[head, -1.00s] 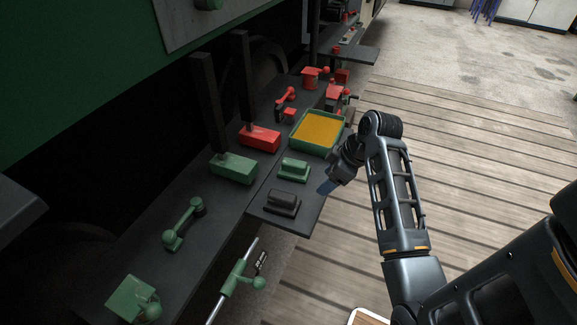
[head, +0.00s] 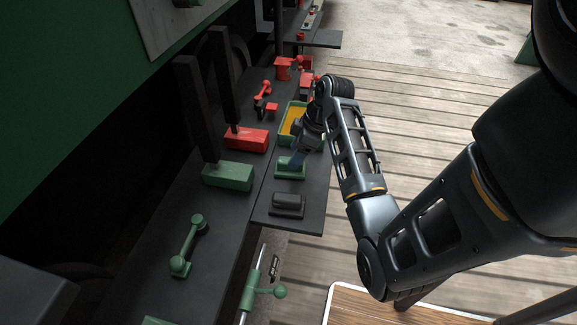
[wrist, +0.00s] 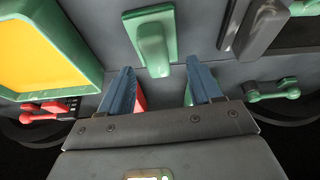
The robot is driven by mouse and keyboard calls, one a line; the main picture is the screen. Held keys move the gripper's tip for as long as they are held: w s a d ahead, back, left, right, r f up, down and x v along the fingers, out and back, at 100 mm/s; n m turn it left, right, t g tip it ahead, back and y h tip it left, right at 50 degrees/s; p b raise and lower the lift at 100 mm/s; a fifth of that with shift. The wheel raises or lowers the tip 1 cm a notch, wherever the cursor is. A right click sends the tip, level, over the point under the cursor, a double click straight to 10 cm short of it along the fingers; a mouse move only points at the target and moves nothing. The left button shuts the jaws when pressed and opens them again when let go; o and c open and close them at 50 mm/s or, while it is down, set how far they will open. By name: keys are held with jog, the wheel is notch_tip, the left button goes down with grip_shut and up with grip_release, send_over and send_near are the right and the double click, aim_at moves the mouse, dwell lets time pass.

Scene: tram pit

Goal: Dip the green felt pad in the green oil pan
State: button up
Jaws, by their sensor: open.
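The green felt pad (head: 290,168), a small block with a raised green grip, sits on the dark shelf. It also shows in the wrist view (wrist: 152,45), top centre. My gripper (head: 296,160) is above it, open and empty. In the wrist view my gripper's blue fingers (wrist: 160,68) are spread, with the near end of the pad's grip appearing between their tips; I cannot tell the height gap. The green oil pan (head: 284,118), with yellow-orange contents, lies just beyond the pad, partly hidden by my arm. In the wrist view the pan (wrist: 88,52) is at upper left.
A dark grey pad (head: 287,204) sits on the near side of the green one. A red block (head: 246,138) and a green block (head: 228,176) with upright dark bars stand to the left. A green lever (head: 188,245) lies nearer.

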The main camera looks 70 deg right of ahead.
aim_at(290, 157)
jog(key=shift+x, duration=2.3)
jog(key=shift+d, duration=0.25)
jog(key=c, duration=1.1)
jog(key=shift+o, duration=0.2)
jog(key=shift+r, duration=0.15)
jog(key=shift+r, duration=0.55)
notch_tip(290, 157, up, 3)
jog(key=s+r+p, duration=0.1)
jog(key=s+r, duration=0.5)
jog(key=s, duration=0.5)
jog(key=shift+s+r+p, duration=0.35)
jog(key=shift+d, duration=0.1)
